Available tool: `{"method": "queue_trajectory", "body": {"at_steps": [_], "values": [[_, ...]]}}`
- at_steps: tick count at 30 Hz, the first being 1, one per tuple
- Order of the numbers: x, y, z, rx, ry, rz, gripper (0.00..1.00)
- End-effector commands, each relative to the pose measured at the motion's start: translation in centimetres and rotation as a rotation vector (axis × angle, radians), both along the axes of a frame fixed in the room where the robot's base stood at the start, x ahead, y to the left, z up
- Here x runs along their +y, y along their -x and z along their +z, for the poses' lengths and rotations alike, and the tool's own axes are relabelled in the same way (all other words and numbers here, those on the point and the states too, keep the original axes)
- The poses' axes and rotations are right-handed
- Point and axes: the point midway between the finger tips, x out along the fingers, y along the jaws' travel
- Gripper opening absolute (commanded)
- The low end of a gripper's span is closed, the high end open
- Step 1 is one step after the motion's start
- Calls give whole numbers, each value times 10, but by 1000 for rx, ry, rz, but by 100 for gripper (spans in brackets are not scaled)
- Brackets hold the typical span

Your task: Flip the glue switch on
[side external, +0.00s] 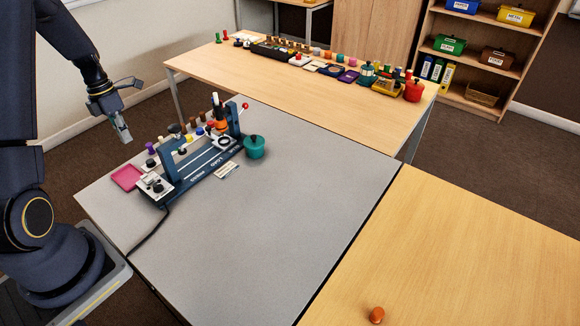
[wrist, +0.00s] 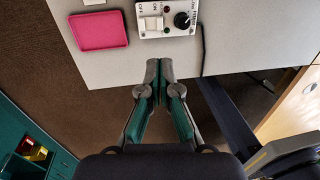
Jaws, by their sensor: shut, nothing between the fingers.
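The glue switch unit is a pale control box (wrist: 166,17) with a white rocker switch, a red light and a black knob, at the top of the wrist view. The white rocker (wrist: 152,22) has small lettering on its plate; I cannot tell its setting for sure. In the side view the box (side external: 154,186) sits at the left end of the dark blue machine (side external: 205,165) on the grey table. My gripper (side external: 127,139) is shut and empty, raised in the air to the left of the machine. In the wrist view its closed fingertips (wrist: 159,64) are apart from the box.
A pink tray (wrist: 99,30) lies beside the box. A teal pot (side external: 254,149) stands right of the machine. A black cable (side external: 148,233) runs from the box across the grey table (side external: 270,230). The table's front middle is clear. An orange item (side external: 377,315) lies on the wooden table.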

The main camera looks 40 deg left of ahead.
Motion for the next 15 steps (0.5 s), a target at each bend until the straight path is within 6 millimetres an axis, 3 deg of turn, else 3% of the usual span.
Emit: {"method": "queue_trajectory", "body": {"at_steps": [8,15], "values": [[-2,0,-5,1,1,-3,0],[-7,1,-44,3,4,-1,0]]}}
